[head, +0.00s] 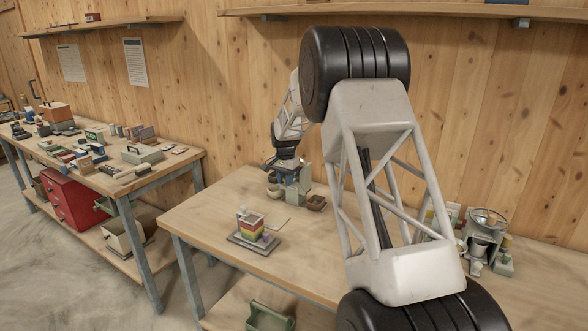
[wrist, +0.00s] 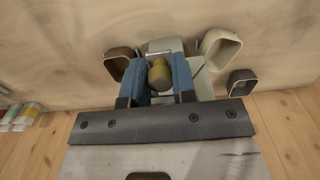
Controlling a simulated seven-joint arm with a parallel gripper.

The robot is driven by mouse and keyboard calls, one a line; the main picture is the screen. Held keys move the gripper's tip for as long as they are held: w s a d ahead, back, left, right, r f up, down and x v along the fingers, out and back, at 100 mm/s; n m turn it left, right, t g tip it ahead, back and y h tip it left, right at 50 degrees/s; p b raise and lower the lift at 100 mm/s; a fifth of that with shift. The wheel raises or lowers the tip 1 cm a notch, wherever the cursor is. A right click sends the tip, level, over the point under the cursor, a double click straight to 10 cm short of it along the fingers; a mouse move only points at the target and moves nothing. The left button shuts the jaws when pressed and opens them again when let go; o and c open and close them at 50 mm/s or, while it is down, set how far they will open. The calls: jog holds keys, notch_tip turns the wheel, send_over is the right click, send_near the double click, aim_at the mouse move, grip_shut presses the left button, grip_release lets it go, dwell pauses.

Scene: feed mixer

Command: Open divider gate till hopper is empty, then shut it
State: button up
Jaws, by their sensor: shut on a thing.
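My gripper (wrist: 160,80) has its two blue fingers closed around an olive-yellow knob in the wrist view. The knob (wrist: 160,73) sits between the fingertips, in front of a pale grey-green device (wrist: 155,46). In the head view my gripper (head: 287,168) is low at the back of the middle table, against the pale upright device (head: 304,176). I cannot tell from these views which part is the divider gate or the hopper, or whether any feed is left inside. My arm and fingers hide much of the device.
Around the device stand a brown cup (wrist: 121,64), a cream cup (wrist: 221,46) and a dark grey cup (wrist: 242,82). A stand with coloured layers (head: 250,227) is at the table's front left. A metal bowl machine (head: 488,222) stands right. Bare tabletop (head: 200,212) lies left.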

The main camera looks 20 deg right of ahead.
jog(key=shift+s+a, duration=0.15)
jog(key=shift+a, duration=0.05)
jog(key=shift+s+a, duration=0.65)
jog(key=shift+a, duration=0.05)
jog(key=shift+w+d, duration=0.15)
dwell(3.4)
jog(key=shift+w+d, duration=0.8)
jog(key=o, duration=0.8)
